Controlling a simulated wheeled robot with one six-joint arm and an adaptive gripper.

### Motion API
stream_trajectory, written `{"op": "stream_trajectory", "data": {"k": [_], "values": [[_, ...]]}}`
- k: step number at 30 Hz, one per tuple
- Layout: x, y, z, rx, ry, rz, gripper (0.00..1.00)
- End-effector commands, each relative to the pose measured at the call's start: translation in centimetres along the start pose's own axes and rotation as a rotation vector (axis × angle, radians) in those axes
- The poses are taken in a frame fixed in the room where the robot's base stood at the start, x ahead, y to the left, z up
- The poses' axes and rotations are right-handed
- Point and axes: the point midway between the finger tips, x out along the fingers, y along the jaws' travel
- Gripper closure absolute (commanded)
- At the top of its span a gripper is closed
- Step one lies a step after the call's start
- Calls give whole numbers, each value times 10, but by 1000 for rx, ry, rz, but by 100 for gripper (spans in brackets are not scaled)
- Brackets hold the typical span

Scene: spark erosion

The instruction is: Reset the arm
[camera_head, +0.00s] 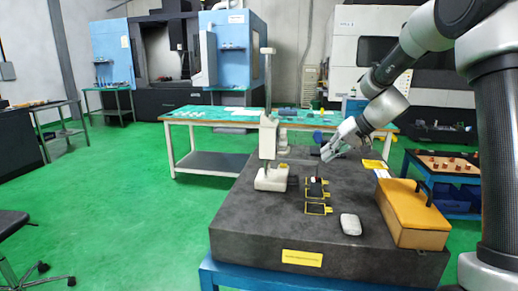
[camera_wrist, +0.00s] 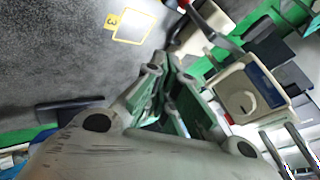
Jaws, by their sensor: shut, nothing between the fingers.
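My arm reaches in from the right in the head view. My gripper (camera_head: 327,153) hangs above the far part of the dark granite slab (camera_head: 265,225), pointing down and left. In the wrist view my gripper's fingers (camera_wrist: 163,78) are together, with nothing seen held between them. The gripper is apart from the slab and from the marked spots on it. In the wrist view a yellow-outlined square marked 3 (camera_wrist: 131,27) lies on the slab beyond the fingers and looks empty.
A white height gauge (camera_head: 271,179) stands left of my gripper. Yellow-framed dark spots (camera_head: 316,208) lie nearer. A pale rounded object (camera_head: 351,224) and a yellow-orange box (camera_head: 413,207) sit at the front right. Green floor (camera_head: 130,215) is open at left.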

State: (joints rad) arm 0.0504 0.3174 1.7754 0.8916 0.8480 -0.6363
Motion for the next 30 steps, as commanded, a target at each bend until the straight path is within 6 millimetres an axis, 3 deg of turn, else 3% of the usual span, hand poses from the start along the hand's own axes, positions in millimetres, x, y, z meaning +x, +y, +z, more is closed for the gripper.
{"op": "stream_trajectory", "data": {"k": [5, 11, 17, 24, 30], "values": [[0, 17, 34, 66, -87, 46, 100], [-31, 29, 90, 129, -191, 145, 100], [-87, 33, 151, 150, -261, 279, 100], [-177, 37, 244, 105, -267, 490, 100], [-229, 39, 301, -6, -189, 605, 100]]}}
